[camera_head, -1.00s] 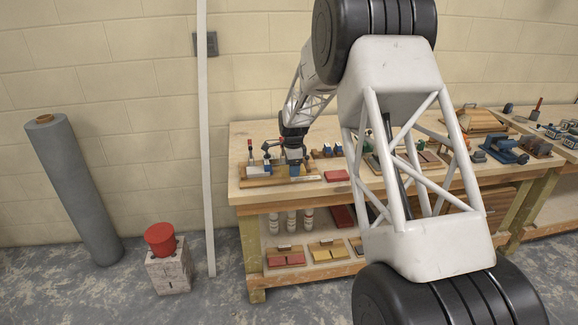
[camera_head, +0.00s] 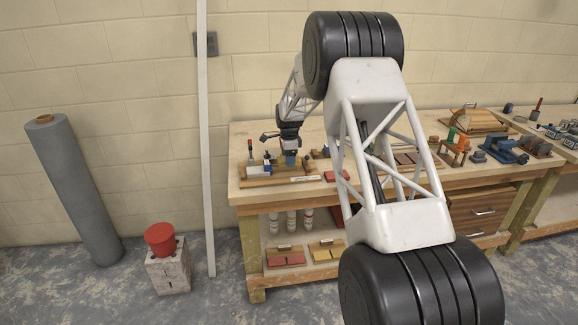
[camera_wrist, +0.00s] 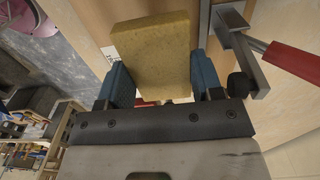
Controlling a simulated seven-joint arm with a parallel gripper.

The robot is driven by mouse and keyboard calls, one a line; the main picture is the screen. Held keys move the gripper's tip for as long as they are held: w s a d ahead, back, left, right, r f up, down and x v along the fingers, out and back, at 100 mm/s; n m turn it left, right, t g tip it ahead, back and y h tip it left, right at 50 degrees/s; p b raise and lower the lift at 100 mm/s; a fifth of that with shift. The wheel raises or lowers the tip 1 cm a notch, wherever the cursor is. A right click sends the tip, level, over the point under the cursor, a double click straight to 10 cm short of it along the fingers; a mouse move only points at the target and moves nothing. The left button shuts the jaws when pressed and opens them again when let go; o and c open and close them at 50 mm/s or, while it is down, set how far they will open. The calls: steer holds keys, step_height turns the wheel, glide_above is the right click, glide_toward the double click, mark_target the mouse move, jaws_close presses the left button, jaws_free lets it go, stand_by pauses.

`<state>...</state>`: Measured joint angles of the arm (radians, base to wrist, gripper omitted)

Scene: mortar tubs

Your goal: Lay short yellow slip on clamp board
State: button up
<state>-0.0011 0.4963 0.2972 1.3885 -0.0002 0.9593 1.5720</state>
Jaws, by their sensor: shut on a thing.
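My gripper (camera_wrist: 158,80) is shut on a yellow slip, a short, thick block (camera_wrist: 152,55) held between its blue jaws in the wrist view. In the head view my gripper (camera_head: 290,161) is over the right part of the clamp board (camera_head: 258,183), a wooden base at the left end of the bench. The slip cannot be made out there. A toggle clamp with a red handle (camera_wrist: 292,60) and black rubber tip stands right beside the right jaw in the wrist view. Whether the slip touches the board is hard to tell.
A red block (camera_head: 336,176) lies on the bench (camera_head: 310,190) right of the board. Small racks, a blue vise (camera_head: 505,150) and other tools stand farther right. Red and yellow trays (camera_head: 327,249) sit on the lower shelf. My arm hides the middle of the bench.

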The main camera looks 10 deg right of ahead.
mark_target(289, 171)
steer(key=shift+f, duration=1.75)
steer(key=shift+f, duration=0.1)
steer(key=o, duration=0.8)
steer(key=shift+c, duration=0.2)
step_height(289, 171, up, 12)
steer(key=shift+r, duration=0.1)
